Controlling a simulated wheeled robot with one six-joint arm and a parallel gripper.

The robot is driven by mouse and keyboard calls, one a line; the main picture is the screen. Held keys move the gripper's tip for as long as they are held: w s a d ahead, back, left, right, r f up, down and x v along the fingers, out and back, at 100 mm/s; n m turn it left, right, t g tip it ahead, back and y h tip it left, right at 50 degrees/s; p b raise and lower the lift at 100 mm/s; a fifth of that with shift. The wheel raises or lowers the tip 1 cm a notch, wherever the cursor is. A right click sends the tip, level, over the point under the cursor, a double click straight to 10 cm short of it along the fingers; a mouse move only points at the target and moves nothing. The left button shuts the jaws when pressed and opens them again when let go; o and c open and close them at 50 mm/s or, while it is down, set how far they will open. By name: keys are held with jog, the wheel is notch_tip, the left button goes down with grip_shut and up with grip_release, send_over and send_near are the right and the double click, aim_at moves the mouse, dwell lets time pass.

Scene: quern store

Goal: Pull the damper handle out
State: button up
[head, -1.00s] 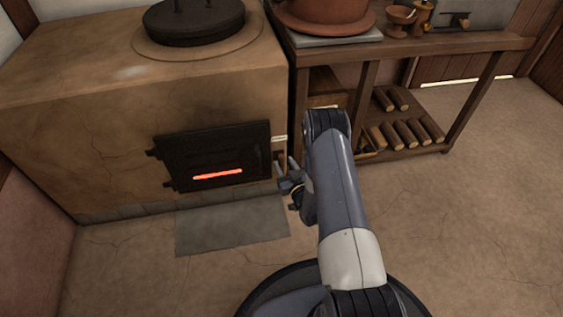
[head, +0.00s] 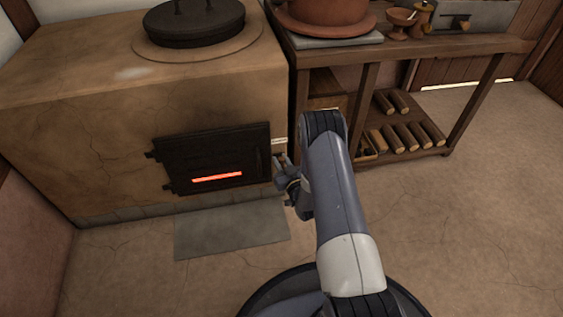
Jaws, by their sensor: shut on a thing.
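The clay stove (head: 110,110) stands at the left, with a dark iron fire door (head: 215,155) shut in its front and a red glow in the door's slot. My gripper (head: 281,163) is at the stove's front right edge, just right of the door. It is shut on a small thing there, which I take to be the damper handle. The handle is almost wholly hidden by the fingers, so its shape and how far it stands out cannot be told. A small pale plate (head: 279,141) shows just above the fingers.
A wooden bench (head: 440,45) with a clay pot (head: 325,12) stands right of the stove, with several logs (head: 405,137) on its lower shelf. A grey slab (head: 230,232) lies before the stove. The floor at right is clear.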

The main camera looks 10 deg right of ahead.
grip_shut()
jog(key=s, duration=0.8)
jog(key=shift+s, duration=0.25)
jog(key=shift+f, duration=0.1)
jog(key=o, duration=0.8)
grip_release()
jog(key=shift+c, duration=0.2)
